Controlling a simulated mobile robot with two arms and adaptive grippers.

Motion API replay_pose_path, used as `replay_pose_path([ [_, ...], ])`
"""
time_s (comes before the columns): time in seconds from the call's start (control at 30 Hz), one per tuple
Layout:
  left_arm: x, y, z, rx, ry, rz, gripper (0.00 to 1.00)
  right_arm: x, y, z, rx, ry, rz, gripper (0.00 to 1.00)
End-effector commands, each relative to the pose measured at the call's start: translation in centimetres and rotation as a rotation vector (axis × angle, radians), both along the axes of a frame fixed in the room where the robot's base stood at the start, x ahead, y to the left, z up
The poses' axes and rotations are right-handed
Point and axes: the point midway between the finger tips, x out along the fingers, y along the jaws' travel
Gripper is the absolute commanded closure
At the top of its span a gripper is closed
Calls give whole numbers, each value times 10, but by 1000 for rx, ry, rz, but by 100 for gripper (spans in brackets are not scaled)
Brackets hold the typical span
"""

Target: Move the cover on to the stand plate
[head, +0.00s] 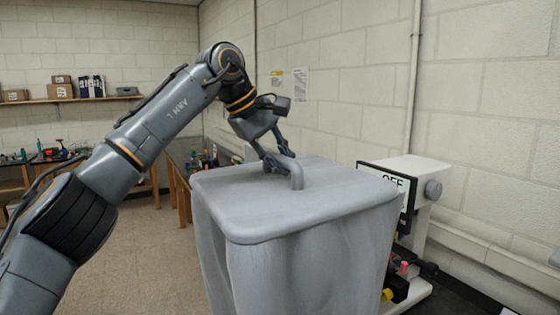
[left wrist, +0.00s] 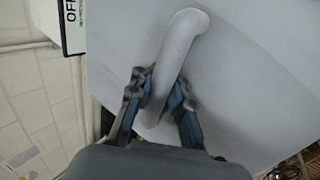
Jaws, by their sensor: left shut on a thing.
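The cover (head: 300,230) is a large grey box-like shape with a flat top and draped-looking sides, in the middle of the head view. A bent grey handle (head: 297,178) stands on its top. My left gripper (head: 283,165) is shut on this handle. In the left wrist view the fingers (left wrist: 158,105) lie on both sides of the handle (left wrist: 178,55), above the pale top of the cover (left wrist: 245,85). I cannot make out the stand plate for certain. My right gripper is not in view.
A white machine (head: 408,170) with a dark-framed "OFF" sign (head: 393,180) and a grey knob stands right of the cover. Yellow and red parts show low beside it. Benches with tools (head: 185,160) stand behind. A block wall closes the right side. Open floor (head: 150,250) lies left.

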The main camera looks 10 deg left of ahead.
Motion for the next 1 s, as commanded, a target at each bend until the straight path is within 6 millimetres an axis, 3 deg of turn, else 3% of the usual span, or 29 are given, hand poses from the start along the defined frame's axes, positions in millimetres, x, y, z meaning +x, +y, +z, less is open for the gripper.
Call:
replay_pose_path([
  [0.5, -56, -48, 1, 2, -1, -2, 100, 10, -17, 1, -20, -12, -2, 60],
  [1.0, -110, -93, 0, 4, 0, -2, 100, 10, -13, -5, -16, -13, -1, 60],
])
